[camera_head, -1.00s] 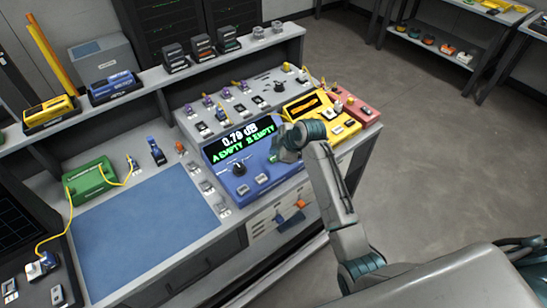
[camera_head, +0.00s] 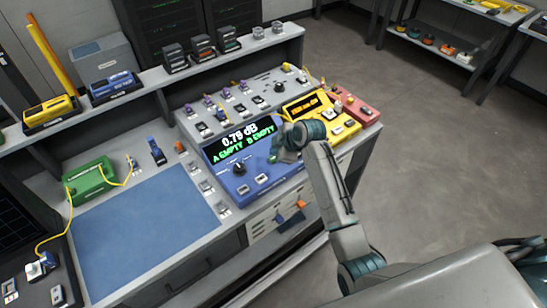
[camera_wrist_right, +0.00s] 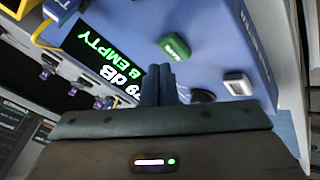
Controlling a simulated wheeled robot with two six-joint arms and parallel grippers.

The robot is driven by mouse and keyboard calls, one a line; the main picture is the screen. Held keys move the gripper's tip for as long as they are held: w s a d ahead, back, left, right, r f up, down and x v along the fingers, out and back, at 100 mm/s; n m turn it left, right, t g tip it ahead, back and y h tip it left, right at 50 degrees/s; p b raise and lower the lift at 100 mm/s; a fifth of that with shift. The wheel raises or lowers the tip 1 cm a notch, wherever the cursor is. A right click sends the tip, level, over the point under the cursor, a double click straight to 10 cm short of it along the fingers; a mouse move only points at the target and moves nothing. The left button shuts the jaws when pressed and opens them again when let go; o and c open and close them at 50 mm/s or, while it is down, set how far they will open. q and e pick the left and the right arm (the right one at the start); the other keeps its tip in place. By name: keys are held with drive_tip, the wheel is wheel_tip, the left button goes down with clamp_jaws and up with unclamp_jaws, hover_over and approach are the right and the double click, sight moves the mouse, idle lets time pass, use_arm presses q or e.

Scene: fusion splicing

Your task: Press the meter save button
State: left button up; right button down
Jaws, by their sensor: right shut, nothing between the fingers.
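The blue meter (camera_head: 225,165) stands on the bench. Its lit display (camera_head: 243,143) reads 0.79 dB, A EMPTY, B EMPTY. A black knob (camera_head: 239,168) and two pale buttons (camera_head: 252,185) sit on its sloped face. In the right wrist view, a green button (camera_wrist_right: 174,46) with small pale lettering, perhaps SAVE, lies just beyond my fingertips. A pale button (camera_wrist_right: 238,84) is to its right. My right gripper (camera_head: 274,157) is shut and empty over the meter's right side, hiding part of it. It also shows in the right wrist view (camera_wrist_right: 160,70); contact cannot be told. My left gripper is not in view.
A yellow device (camera_head: 322,128) and a red one (camera_head: 357,110) stand right of the meter. Small connectors line the panel behind it. A blue mat (camera_head: 143,235) and a green device (camera_head: 90,181) are to the left. The mat is clear.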

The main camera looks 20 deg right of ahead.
drive_tip(key=shift+f, duration=0.1)
idle(0.4)
drive_tip(key=shift+f, duration=0.3)
drive_tip(key=shift+f, duration=0.5)
idle(0.5)
idle(0.4)
drive_tip(key=shift+r+p, duration=0.85)
drive_tip(key=shift+r, duration=0.05)
wheel_tip(320, 180, up, 5)
drive_tip(key=p, duration=0.5)
drive_tip(key=shift+r, duration=0.1)
